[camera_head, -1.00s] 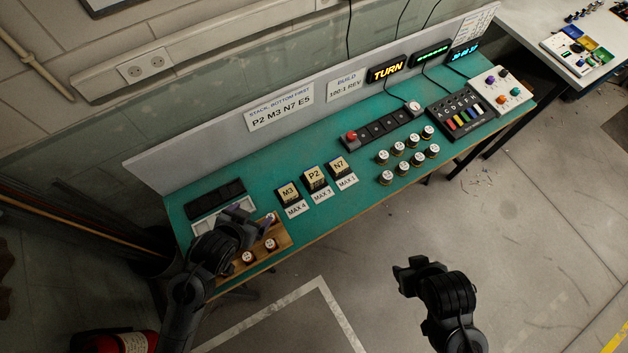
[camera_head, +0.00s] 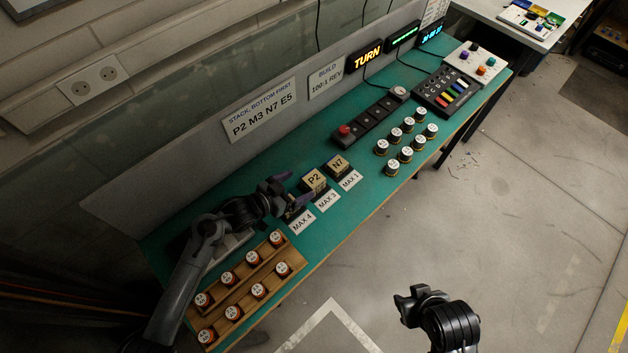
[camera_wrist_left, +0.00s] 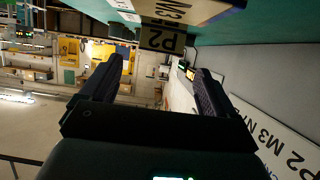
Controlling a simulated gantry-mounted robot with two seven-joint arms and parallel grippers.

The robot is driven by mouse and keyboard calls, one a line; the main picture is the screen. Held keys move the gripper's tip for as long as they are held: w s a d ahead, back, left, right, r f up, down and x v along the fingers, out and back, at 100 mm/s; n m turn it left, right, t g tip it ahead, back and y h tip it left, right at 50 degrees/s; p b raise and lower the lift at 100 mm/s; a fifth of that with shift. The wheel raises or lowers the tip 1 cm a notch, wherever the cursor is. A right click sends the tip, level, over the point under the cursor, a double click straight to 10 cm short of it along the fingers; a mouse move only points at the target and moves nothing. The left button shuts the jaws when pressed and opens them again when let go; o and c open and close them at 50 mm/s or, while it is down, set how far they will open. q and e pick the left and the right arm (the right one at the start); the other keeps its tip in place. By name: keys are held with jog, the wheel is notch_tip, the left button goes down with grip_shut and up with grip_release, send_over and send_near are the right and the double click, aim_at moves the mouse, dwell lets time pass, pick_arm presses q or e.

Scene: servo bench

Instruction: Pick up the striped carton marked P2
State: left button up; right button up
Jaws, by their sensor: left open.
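The carton marked P2 (camera_head: 314,180) stands upright on the green bench, with a tan top and dark sides. It also shows in the wrist view (camera_wrist_left: 162,38), beyond the M3 carton (camera_wrist_left: 180,9). My left gripper (camera_head: 291,190) is open and empty, just left of the P2 carton, with its fingers pointing towards it. The gripper hides most of the M3 carton in the head view. In the wrist view my left fingers (camera_wrist_left: 155,70) are spread apart with nothing between them. My right gripper (camera_head: 406,306) hangs off the bench's front side; its jaws are unclear.
The N7 carton (camera_head: 338,165) stands right of P2. Cards marked MAX (camera_head: 328,201) lie in front of the cartons. A wooden rack (camera_head: 238,293) with several jars is at the left end. More jars (camera_head: 393,167) stand to the right. A sign panel (camera_head: 259,109) runs behind.

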aim_at(312, 179)
pick_arm(q)
jog(key=shift+b+x, duration=0.3)
jog(key=shift+x, duration=2.7)
jog(key=shift+f, duration=0.1)
jog(key=shift+s, duration=0.1)
jog(key=c, duration=1.1)
